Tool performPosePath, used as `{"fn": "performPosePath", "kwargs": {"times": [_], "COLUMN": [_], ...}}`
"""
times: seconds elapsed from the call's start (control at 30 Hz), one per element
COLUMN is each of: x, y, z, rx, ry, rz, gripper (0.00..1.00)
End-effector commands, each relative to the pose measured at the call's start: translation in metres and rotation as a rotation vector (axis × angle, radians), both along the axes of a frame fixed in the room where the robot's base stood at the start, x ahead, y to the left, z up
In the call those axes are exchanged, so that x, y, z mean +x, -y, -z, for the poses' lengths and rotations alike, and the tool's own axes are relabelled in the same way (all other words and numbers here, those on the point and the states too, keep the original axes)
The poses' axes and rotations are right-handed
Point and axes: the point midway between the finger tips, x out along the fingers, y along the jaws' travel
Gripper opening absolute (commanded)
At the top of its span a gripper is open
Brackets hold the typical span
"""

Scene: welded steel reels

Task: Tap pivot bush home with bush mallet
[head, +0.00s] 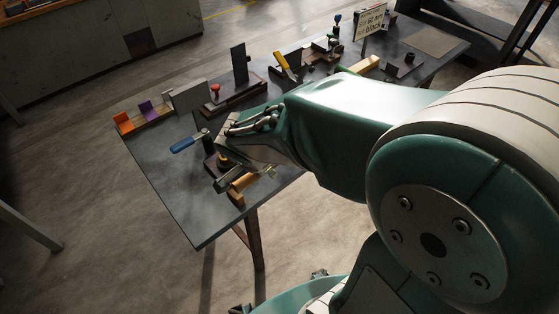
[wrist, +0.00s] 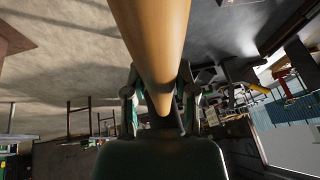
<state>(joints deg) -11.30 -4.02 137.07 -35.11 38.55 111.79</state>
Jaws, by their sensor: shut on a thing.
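My gripper (head: 246,130) is over the near-left part of the bench in the head view. In the wrist view my gripper (wrist: 160,98) is shut on a long round wooden handle, which I take to be the bush mallet (wrist: 152,40); it runs from between the fingers to the top edge. The mallet's head cannot be made out. In the head view a small brass-coloured piece, probably the pivot bush (head: 223,159), sits on a dark block just left of and below my gripper. How far in it sits is too small to tell.
A blue-handled clamp (head: 188,143) stands left of the gripper. A tan block (head: 241,188) is near the front edge. Behind are orange and purple bins (head: 146,113), a dark upright plate (head: 239,63) and a yellow-handled tool (head: 286,67). The bench's front-left corner (head: 195,215) is bare.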

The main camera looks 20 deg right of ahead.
Motion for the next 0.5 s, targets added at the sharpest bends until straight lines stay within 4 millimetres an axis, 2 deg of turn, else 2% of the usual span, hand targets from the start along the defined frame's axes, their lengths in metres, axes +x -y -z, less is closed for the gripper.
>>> {"fn": "performPosePath", "kwargs": {"times": [0.5], "x": [-0.026], "y": [0.0], "z": [-0.023], "rx": [-0.001], "ry": [0.004], "rz": [-0.002], "gripper": [0.0]}}
